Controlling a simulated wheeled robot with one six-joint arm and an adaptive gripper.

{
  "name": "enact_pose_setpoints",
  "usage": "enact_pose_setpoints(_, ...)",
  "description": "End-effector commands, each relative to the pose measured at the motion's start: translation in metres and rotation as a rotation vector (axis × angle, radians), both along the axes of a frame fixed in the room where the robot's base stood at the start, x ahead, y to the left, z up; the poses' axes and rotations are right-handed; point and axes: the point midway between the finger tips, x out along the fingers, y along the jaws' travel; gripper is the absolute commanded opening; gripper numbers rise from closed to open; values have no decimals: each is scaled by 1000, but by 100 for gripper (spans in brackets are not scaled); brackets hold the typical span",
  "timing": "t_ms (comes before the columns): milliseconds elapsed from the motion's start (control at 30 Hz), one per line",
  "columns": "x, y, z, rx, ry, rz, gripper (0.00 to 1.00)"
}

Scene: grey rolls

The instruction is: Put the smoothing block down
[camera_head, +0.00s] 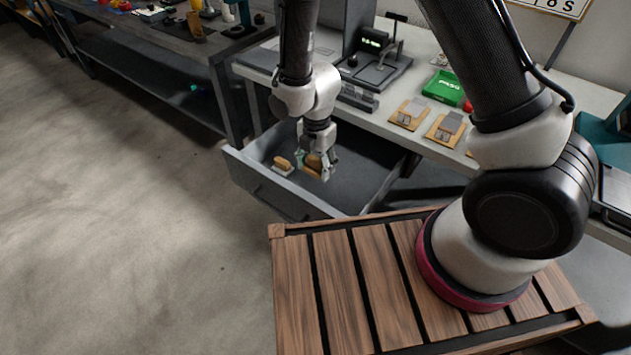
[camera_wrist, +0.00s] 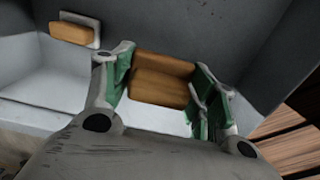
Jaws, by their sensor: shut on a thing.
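The smoothing block (camera_wrist: 160,78) is a tan-brown block with a step in it. It sits between the green-padded fingers of my gripper (camera_wrist: 163,90) in the wrist view. In the head view my gripper (camera_head: 316,170) points down inside an open grey drawer (camera_head: 360,178), shut on the block (camera_head: 314,160). I cannot tell whether the block touches the drawer floor. A second tan block on a pale base (camera_head: 283,165) lies in the drawer just left of my gripper. It also shows at upper left in the wrist view (camera_wrist: 72,33).
The drawer's front wall (camera_head: 270,190) stands close to my gripper. The drawer floor right of my gripper is clear. A worktop above holds a green tray (camera_head: 441,87), wooden clip pieces (camera_head: 408,114) and a black device (camera_head: 374,70). A dark bench (camera_head: 170,45) stands at left.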

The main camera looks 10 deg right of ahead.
Motion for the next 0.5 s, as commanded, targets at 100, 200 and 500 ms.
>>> enact_pose_setpoints(100,-1,-1,-25,-3,4,0,28)
enact_pose_setpoints(200,-1,-1,-37,-2,4,-1,28)
enact_pose_setpoints(500,0,-1,-77,-1,3,-4,28)
